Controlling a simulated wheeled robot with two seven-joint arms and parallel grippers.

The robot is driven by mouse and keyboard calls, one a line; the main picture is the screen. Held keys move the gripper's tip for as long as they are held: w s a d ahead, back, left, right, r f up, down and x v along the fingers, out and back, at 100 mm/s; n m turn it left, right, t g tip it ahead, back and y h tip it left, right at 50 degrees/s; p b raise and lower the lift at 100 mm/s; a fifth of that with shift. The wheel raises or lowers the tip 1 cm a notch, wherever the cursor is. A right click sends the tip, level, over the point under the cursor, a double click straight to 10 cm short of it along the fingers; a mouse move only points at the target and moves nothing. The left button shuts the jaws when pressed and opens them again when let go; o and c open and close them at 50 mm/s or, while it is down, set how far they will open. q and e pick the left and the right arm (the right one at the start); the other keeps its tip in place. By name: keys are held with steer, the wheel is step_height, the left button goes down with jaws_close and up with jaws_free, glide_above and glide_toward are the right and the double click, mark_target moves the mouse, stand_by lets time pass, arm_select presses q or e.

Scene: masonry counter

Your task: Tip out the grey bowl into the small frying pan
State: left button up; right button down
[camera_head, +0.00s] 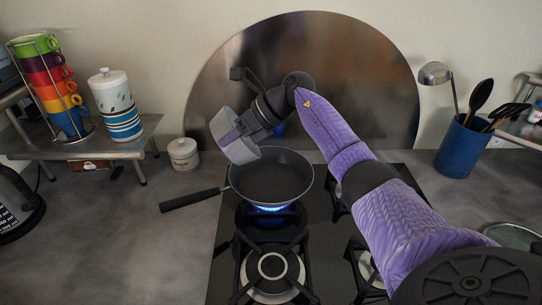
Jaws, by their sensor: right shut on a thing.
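The grey bowl (240,149) is tilted in the air at the left rear of the small frying pan, its opening hidden from me. My right gripper (236,133) is shut on the bowl's wall and holds it close to the pan's rim. The small frying pan (270,180) stands on a back burner with a blue flame under it, its black handle pointing left. Its visible inside is dark and looks empty. I cannot see my left gripper.
A blue utensil crock (461,148) stands at the right. A small lidded white jar (183,154) stands left of the pan. A metal shelf (88,148) with a rack of coloured cups and a canister is at the far left. Free counter lies at the front left.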

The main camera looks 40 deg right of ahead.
arm_select(q)
steer(key=shift+d+f+b, duration=0.3)
steer(key=shift+d+f, duration=0.05)
steer(key=shift+d, duration=0.05)
arm_select(e)
steer(key=shift+s+d+r+y, duration=0.1)
steer(key=shift+d+r+y, duration=0.1)
steer(key=shift+y, duration=0.2)
arm_select(q)
steer(key=shift+s+f+b, duration=0.1)
steer(key=shift+f+b, duration=0.15)
steer(key=shift+b, duration=0.05)
arm_select(e)
steer(key=shift+s+d+r+t, duration=0.1)
steer(key=shift+d+t, duration=0.1)
steer(key=shift+t, duration=0.1)
arm_select(q)
steer(key=shift+a+f, duration=0.1)
steer(key=shift+a, duration=0.05)
arm_select(e)
steer(key=shift+d+r+y, duration=0.15)
steer(key=shift+y, duration=0.25)
arm_select(q)
steer(key=shift+a+f+b, duration=0.25)
steer(key=shift+a+b, duration=0.05)
arm_select(e)
steer(key=shift+s+d, duration=0.1)
